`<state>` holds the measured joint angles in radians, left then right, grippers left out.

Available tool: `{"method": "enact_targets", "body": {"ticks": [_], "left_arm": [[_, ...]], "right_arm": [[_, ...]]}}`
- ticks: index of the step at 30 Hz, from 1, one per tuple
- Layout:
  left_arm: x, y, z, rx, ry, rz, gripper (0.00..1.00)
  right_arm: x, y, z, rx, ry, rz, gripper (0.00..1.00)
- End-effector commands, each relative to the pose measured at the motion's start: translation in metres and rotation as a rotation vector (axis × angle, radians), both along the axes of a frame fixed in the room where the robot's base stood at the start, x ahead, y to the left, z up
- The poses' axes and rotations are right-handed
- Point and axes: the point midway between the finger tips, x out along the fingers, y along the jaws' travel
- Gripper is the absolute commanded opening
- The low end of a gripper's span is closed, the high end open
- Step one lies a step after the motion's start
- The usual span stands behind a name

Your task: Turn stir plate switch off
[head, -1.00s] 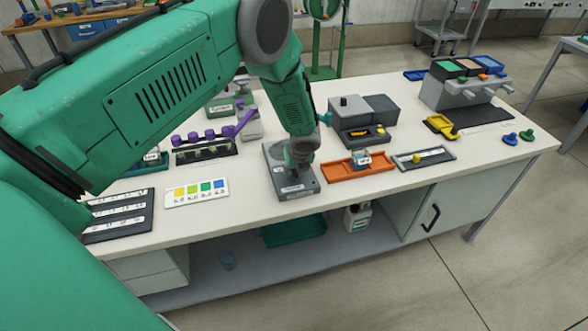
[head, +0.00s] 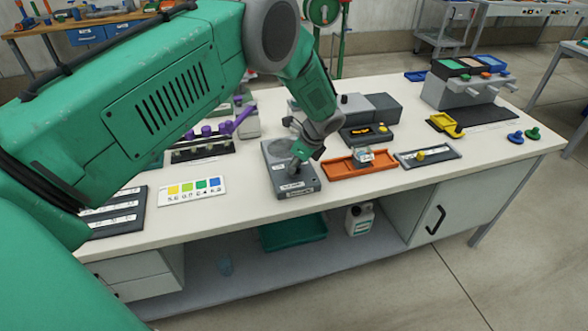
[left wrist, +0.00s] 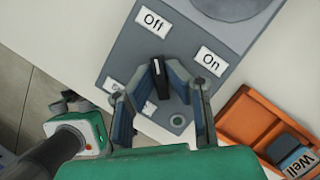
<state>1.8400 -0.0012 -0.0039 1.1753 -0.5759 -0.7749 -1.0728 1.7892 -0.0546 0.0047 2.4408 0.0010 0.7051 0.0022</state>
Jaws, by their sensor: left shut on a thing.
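The stir plate (head: 279,179) is a grey box near the table's front edge. In the left wrist view its panel (left wrist: 122,68) carries an "Off" label (left wrist: 153,21) and an "On" label (left wrist: 209,60). A small black switch lever (left wrist: 160,82) stands between my left fingers, below the labels. My left gripper (left wrist: 163,78) is shut on this lever; it also shows low over the plate's front in the head view (head: 296,161). The fingers partly cover the lever, so I cannot tell which label it is set to. My right gripper is not in view.
An orange tray (head: 340,170) sits close to the plate's right, with a small block labelled "Well" (left wrist: 292,152) in it. A color card (head: 192,190) lies to the left. A grey device (head: 372,110) stands behind.

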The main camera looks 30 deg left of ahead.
Motion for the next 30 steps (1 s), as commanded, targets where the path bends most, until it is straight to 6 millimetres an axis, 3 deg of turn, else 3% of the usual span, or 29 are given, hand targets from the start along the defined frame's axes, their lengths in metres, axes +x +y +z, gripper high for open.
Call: {"method": "enact_targets", "body": {"ticks": [17, 19, 20, 30], "left_arm": [[0.0003, -0.0074, -0.0028, -0.011, -0.002, 0.034, 0.0], [0.0003, -0.0075, -0.0029, -0.011, -0.002, 0.034, 0.25], [0.0002, -0.0074, -0.0028, -0.011, -0.001, 0.035, 0.31], [-0.0001, -0.0023, 0.0008, -0.006, -0.003, 0.035, 0.31]], "right_arm": [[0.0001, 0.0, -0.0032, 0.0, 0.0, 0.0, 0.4], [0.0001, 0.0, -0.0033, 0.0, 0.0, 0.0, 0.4], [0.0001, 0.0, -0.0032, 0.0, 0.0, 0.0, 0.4], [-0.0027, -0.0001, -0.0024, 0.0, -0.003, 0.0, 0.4]]}}
